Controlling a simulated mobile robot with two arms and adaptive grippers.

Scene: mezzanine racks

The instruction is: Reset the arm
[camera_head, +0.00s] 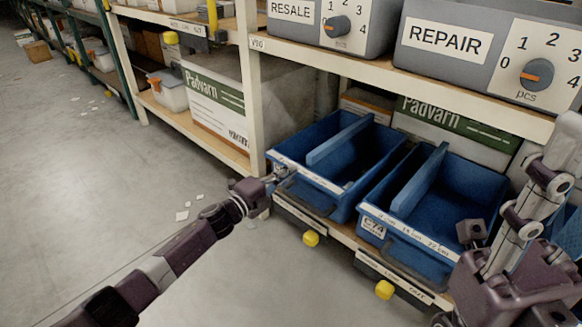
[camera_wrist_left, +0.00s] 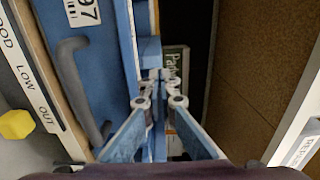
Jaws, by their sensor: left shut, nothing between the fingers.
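My left arm comes in from the left in the head view, and its gripper (camera_head: 281,174) is at the front left corner of the left blue bin (camera_head: 318,178). Whether it touches the bin cannot be told. In the left wrist view the fingers (camera_wrist_left: 160,82) are together with nothing between them, beside a blue bin wall (camera_wrist_left: 92,75). My right arm (camera_head: 530,235) shows large at the right edge of the head view, in front of the right blue bin (camera_head: 405,238). The state of its gripper cannot be made out.
Both bins have dividers and stand on a low shelf with yellow knobs (camera_head: 311,238) in front. Above, a shelf holds grey RESALE (camera_head: 292,10) and REPAIR (camera_head: 445,38) dial boxes. A pale rack post (camera_head: 254,100) stands near my left gripper. Floor at left is open, with paper scraps (camera_head: 182,215).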

